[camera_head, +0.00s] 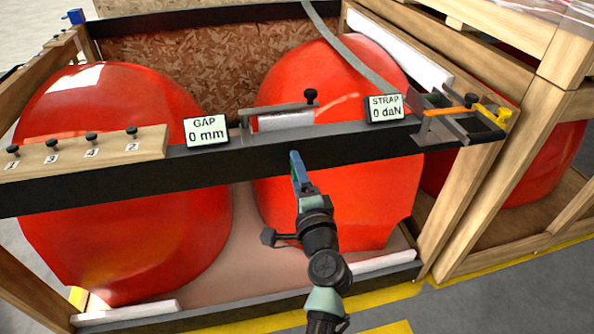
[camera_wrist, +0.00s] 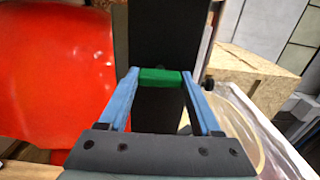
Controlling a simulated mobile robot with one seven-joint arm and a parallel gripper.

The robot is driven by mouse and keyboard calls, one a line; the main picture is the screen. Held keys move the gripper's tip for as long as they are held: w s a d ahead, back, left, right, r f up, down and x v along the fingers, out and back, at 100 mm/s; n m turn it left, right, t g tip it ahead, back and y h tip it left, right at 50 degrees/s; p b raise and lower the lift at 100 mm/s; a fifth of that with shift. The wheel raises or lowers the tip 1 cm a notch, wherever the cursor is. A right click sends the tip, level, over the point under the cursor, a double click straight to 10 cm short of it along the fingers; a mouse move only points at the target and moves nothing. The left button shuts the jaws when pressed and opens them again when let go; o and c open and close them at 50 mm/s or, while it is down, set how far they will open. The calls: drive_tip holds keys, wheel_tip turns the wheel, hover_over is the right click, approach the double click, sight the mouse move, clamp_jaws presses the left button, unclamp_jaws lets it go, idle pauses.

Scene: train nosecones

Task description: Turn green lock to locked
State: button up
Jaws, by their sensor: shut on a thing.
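A small green block, the green lock (camera_wrist: 160,76), sits between the two blue fingertips of my gripper (camera_wrist: 159,74) in the wrist view. The fingers touch it at both ends. It lies crosswise over a dark bar (camera_wrist: 158,35). In the head view my gripper (camera_head: 297,170) is at the near face of the black crossbar (camera_head: 345,146), just below its top edge. The lock cannot be made out there, and its locked or unlocked marking is not readable.
Two red nosecones (camera_head: 120,110) (camera_head: 335,85) stand in the wooden frame behind the bar. On the bar are a GAP display (camera_head: 206,131) reading 0 mm, a STRAP display (camera_head: 384,108) reading 0 daN, an orange-handled ratchet (camera_head: 450,111) and a board with numbered black knobs (camera_head: 85,155).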

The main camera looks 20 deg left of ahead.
idle(0.5)
drive_tip(key=o, duration=1.4)
drive_tip(key=v, duration=1.3)
drive_tip(key=shift+p, duration=0.4)
